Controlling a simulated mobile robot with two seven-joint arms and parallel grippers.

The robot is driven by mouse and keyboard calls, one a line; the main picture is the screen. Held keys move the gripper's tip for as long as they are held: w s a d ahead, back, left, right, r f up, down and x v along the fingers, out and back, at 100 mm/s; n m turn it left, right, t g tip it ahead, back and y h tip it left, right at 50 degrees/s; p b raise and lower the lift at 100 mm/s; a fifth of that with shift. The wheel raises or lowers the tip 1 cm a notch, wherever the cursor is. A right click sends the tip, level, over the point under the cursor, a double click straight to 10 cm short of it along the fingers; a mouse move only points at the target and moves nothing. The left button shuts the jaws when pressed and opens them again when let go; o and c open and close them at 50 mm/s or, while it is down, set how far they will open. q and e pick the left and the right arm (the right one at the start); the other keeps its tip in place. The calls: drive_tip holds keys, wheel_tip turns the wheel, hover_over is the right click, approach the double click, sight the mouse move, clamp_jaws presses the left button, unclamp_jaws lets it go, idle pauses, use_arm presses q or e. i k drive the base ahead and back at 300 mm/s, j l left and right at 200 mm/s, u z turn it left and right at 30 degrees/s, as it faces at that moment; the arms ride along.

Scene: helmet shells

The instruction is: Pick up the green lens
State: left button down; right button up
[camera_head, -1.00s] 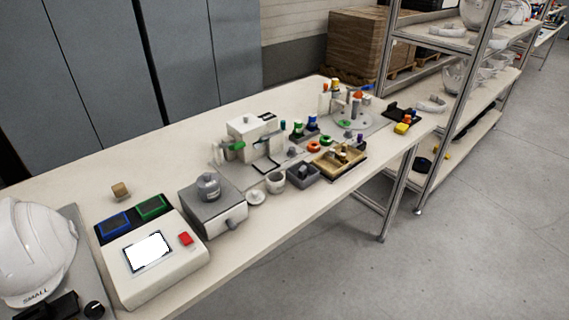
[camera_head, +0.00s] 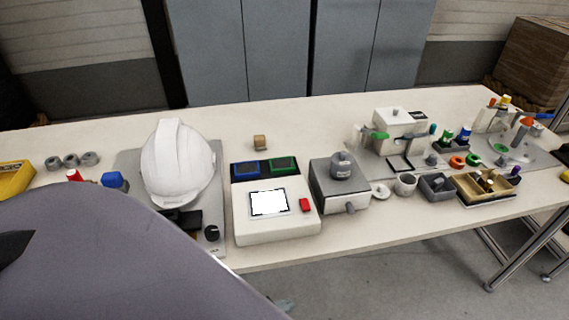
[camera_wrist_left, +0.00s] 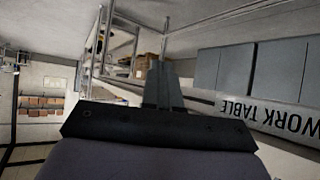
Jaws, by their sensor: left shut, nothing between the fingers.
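Several small green items show on the right part of the work table in the head view: a flat green disc (camera_head: 501,148) on a grey plate, a green piece (camera_head: 379,135) at the white device, and a green-topped item (camera_head: 464,138). They are too small to tell which is the green lens. My left gripper (camera_wrist_left: 163,75) is shut and empty in the left wrist view, far from these items. In the head view my left arm covers the lower left, and its fingertips cannot be made out. My right gripper is in neither view.
A white helmet (camera_head: 177,165), a white box with a screen (camera_head: 275,222) and a grey-topped device (camera_head: 340,185) stand along the work table (camera_head: 310,115). An open tray (camera_head: 470,195) and a grey bin (camera_head: 436,187) lie at the front right. Grey lockers (camera_head: 275,50) stand behind.

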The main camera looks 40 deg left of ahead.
sight(282, 165)
drive_tip(key=l+u, duration=0.2)
drive_tip(key=u, duration=0.2)
drive_tip(key=l+u, duration=0.2)
drive_tip(key=u, duration=0.2)
